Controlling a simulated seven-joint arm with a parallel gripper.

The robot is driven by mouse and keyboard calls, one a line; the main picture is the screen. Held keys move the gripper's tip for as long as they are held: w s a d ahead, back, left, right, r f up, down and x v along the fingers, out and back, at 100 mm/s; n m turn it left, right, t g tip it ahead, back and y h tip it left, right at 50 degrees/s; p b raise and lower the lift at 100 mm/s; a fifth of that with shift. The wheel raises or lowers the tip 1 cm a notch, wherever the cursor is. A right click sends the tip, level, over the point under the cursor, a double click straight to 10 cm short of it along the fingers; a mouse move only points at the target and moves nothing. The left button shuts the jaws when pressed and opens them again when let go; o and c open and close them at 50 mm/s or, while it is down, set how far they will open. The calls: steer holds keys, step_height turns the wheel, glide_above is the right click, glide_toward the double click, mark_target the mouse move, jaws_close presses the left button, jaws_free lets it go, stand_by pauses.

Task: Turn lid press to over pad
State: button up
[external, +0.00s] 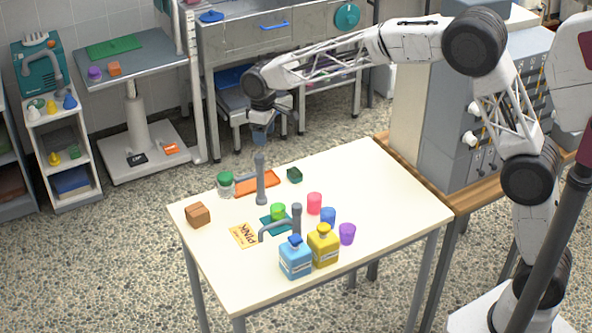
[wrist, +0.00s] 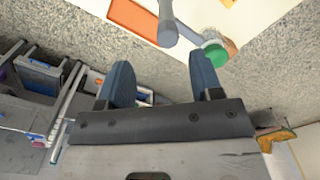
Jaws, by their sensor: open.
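Two grey posts stand on the white table. The rear grey post (external: 261,182) is upright beside an orange pad (external: 244,188). The front grey post (external: 297,217) has a bent arm reaching left, its end low near the printed card. A teal pad (external: 268,228) lies by it, with a green cup (external: 278,211) there. I cannot tell which post is the lid press. The wrist view shows a grey post (wrist: 167,28) by the orange pad (wrist: 132,17), near a green-lidded jar (wrist: 215,53). My gripper (external: 262,141) is open and empty, above and behind the table's far edge; its fingers show in the wrist view (wrist: 158,78).
A jar with a green lid (external: 225,184), brown block (external: 198,215), dark green block (external: 294,175), printed card (external: 243,235), pink cup (external: 314,203), blue cup (external: 328,215), purple cup (external: 347,233) and blue and yellow bottles (external: 296,260) crowd the table. Its right side is clear.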

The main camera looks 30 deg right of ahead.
mark_target(259, 156)
steer(key=shift+w+a+f, duration=0.15)
steer(key=shift+a+f, duration=0.1)
steer(key=shift+a, duration=0.2)
steer(key=shift+w+a+f, duration=0.1)
steer(key=shift+a+f, duration=0.1)
steer(key=shift+a, duration=0.2)
steer(key=shift+f, duration=0.1)
steer(key=shift+f, duration=3.8)
jaws_close()
